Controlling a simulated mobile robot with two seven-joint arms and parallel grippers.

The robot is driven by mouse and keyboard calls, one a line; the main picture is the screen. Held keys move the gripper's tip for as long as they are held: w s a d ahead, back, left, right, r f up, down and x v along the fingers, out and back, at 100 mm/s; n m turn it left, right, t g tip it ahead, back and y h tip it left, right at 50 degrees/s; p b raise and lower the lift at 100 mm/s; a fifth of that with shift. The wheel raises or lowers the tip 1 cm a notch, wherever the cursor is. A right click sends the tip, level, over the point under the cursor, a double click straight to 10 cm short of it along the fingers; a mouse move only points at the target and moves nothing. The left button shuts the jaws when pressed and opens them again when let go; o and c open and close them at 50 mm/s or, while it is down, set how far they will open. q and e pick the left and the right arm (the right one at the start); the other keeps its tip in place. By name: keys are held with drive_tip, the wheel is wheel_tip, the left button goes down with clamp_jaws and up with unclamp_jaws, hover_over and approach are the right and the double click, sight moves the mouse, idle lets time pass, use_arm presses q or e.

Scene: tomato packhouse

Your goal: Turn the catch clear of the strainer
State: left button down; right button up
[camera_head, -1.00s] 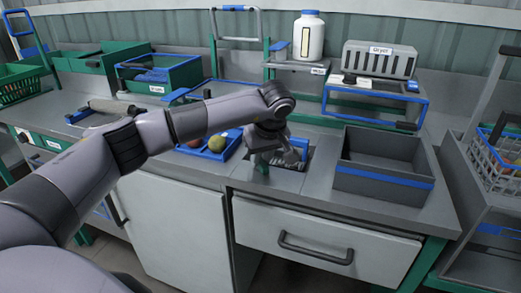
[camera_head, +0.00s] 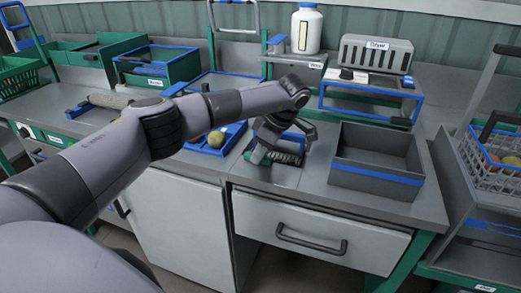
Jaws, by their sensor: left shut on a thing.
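My left gripper (camera_head: 264,149) reaches down from its bent arm to the worktop opening in front of the blue tray. It is shut on a small green piece (camera_head: 257,154), which looks like the catch and stands tilted at the opening's left edge. The strainer appears to be the dark ribbed insert (camera_head: 289,158) in the opening, just right of the green piece. The gripper body covers part of both, so I cannot tell whether they touch. My right gripper is not in view.
A grey bin with a blue band (camera_head: 372,178) stands close on the right. A blue tray (camera_head: 222,148) with a round fruit lies left behind the gripper. A dryer (camera_head: 376,55) and a white bottle (camera_head: 306,31) stand at the back. A wire basket (camera_head: 488,165) is far right.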

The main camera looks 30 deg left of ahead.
sight(270, 158)
use_arm(q)
drive_tip(key=shift+r+n, duration=0.1)
drive_tip(key=shift+n, duration=0.3)
drive_tip(key=c, duration=1)
unclamp_jaws()
drive_tip(key=v, duration=0.7)
drive_tip(key=shift+w+r, duration=0.1)
drive_tip(key=shift+w, duration=0.05)
